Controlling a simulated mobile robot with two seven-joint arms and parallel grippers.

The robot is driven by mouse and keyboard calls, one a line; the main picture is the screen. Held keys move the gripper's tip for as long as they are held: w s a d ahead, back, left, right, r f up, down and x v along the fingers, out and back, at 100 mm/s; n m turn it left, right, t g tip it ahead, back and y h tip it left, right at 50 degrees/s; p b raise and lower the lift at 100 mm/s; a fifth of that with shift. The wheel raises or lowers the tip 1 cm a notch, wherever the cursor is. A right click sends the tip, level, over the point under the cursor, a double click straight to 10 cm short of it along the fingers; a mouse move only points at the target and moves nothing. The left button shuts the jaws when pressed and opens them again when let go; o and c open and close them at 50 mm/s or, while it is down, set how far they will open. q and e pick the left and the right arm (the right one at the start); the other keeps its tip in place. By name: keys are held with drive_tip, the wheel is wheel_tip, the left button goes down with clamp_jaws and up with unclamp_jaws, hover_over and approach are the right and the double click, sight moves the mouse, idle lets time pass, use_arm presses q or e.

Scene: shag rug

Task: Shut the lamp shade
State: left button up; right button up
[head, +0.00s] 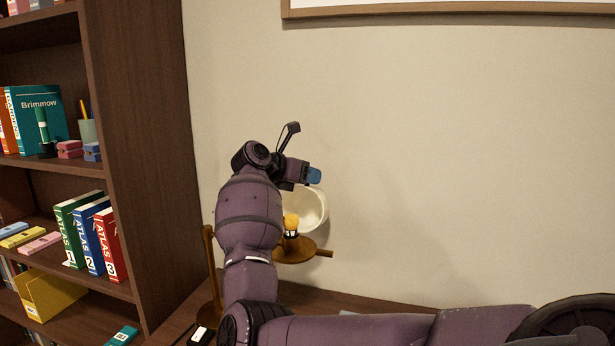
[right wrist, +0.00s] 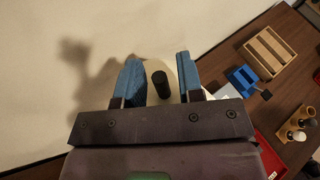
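The lamp stands against the wall in the head view, with a round wooden plate (head: 296,254) and a glowing yellow bulb (head: 291,222). Its white bowl-shaped shade (head: 314,207) is tipped back behind the bulb, so the bulb is uncovered. My right gripper (head: 313,175) is at the shade's upper rim; my own arm hides part of the lamp. In the right wrist view the two blue fingers of the right gripper (right wrist: 157,65) are apart, with a black knob (right wrist: 161,84) between them and gaps on both sides. My left gripper is not in view.
A brown bookshelf (head: 135,150) with books stands at the left. A framed picture (head: 450,10) hangs above. In the right wrist view, the table holds a wooden crate (right wrist: 270,52), a blue object (right wrist: 247,80), a red tray (right wrist: 271,156) and a wooden holder (right wrist: 297,123).

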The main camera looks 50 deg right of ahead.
clamp_jaws()
